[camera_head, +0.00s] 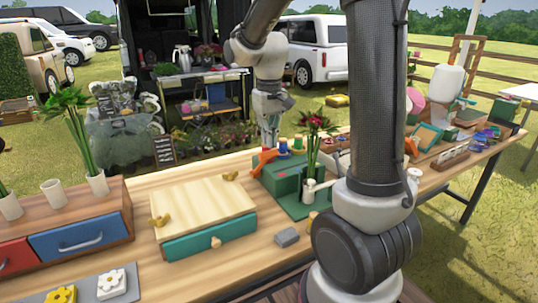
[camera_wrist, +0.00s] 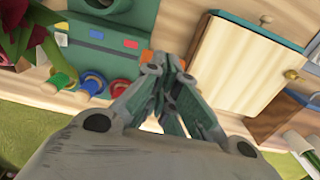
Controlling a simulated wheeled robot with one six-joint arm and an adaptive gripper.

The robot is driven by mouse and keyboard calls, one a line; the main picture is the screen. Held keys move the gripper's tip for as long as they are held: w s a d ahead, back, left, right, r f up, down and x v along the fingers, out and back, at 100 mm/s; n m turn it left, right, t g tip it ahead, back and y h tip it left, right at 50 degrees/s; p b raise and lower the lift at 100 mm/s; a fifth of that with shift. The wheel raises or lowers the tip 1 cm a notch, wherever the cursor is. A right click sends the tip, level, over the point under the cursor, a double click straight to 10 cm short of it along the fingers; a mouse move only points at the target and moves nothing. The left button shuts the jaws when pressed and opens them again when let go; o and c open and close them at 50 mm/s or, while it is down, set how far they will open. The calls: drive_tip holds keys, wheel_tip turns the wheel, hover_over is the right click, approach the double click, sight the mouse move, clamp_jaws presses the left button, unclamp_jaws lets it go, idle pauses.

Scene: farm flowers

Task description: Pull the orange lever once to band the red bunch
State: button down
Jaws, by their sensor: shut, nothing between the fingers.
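The green banding machine (camera_head: 283,180) stands on the wooden table, and its body also shows at the top of the wrist view (camera_wrist: 105,33). Its orange lever (camera_head: 262,161) is on the left side. The red bunch (camera_head: 314,134) stands upright at the machine's right side, with long green stems. In the wrist view its dark red petals (camera_wrist: 15,40) show at the left edge. My gripper (camera_head: 269,143) points down just above and behind the lever. In the wrist view my gripper (camera_wrist: 166,62) is shut and empty, partly covering the lever (camera_wrist: 148,56); I cannot tell whether they touch.
Several coloured spools (camera_wrist: 93,82) stand close behind the machine. A wooden box with a teal drawer (camera_head: 208,240) is to the left, and a small grey block (camera_head: 286,238) lies in front. Another drawer unit (camera_head: 80,237) with white vases stands further left.

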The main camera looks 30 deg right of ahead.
drive_tip(key=shift+f, duration=0.2)
drive_tip(key=shift+f, duration=0.95)
drive_tip(key=s+f, duration=0.2)
drive_tip(key=shift+s+f, duration=0.35)
drive_tip(key=shift+s+f, duration=0.5)
drive_tip(key=shift+f, duration=0.35)
drive_tip(key=shift+s+f, duration=0.5)
drive_tip(key=shift+f, duration=0.3)
